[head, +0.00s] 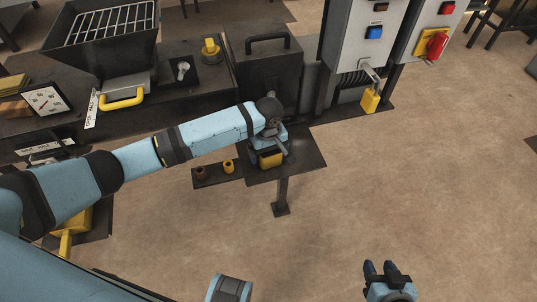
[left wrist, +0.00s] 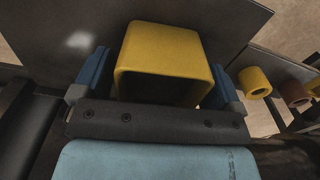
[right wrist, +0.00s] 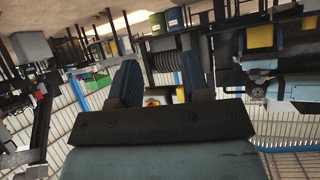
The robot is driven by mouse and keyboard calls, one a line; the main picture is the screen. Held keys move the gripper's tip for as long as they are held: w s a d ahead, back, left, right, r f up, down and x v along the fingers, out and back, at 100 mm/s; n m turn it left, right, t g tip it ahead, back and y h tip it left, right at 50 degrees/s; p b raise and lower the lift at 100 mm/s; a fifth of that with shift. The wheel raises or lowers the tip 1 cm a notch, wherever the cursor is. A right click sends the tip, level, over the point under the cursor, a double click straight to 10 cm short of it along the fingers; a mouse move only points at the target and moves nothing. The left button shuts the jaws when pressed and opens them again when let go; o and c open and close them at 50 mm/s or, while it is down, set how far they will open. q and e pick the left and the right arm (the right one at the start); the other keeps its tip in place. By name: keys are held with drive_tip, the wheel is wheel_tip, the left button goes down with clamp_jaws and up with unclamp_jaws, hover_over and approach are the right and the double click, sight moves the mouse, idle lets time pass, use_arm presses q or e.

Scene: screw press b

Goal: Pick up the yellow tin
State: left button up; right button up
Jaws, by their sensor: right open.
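The yellow tin (head: 271,159) is on a small dark square plate (head: 305,158) on a post, partly covered by my left gripper (head: 267,150). In the left wrist view the tin (left wrist: 160,50) is a yellow box shape with rounded corners. It sits between the two blue fingers, one on each side, with a narrow gap showing on the left. My left gripper looks open around it. My right gripper (head: 382,270) is open and empty over the floor at the lower right, far from the tin.
A small side shelf (head: 218,177) left of the plate bears a brown ring (head: 201,173) and a yellow ring (head: 229,166). A dark machine bench (head: 200,75) and grey control cabinets (head: 365,35) stand behind. A yellow padlock (head: 370,101) hangs from one cabinet. The floor at right is clear.

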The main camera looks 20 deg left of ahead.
use_arm(q)
drive_tip(key=c, duration=0.8)
wheel_tip(320, 180, up, 19)
drive_tip(key=p, duration=0.3)
drive_tip(key=shift+c, duration=0.2)
drive_tip(key=s+d+r+p, duration=0.2)
drive_tip(key=s+d+p, duration=0.7)
drive_tip(key=s+p, duration=0.4)
drive_tip(key=p, duration=0.3)
use_arm(e)
wheel_tip(320, 180, up, 14)
drive_tip(key=s+d, duration=0.1)
drive_tip(key=shift+d+r+h, duration=0.15)
drive_tip(key=shift+r+h, duration=0.1)
drive_tip(key=shift+h, duration=0.05)
use_arm(q)
drive_tip(key=shift+s, duration=0.1)
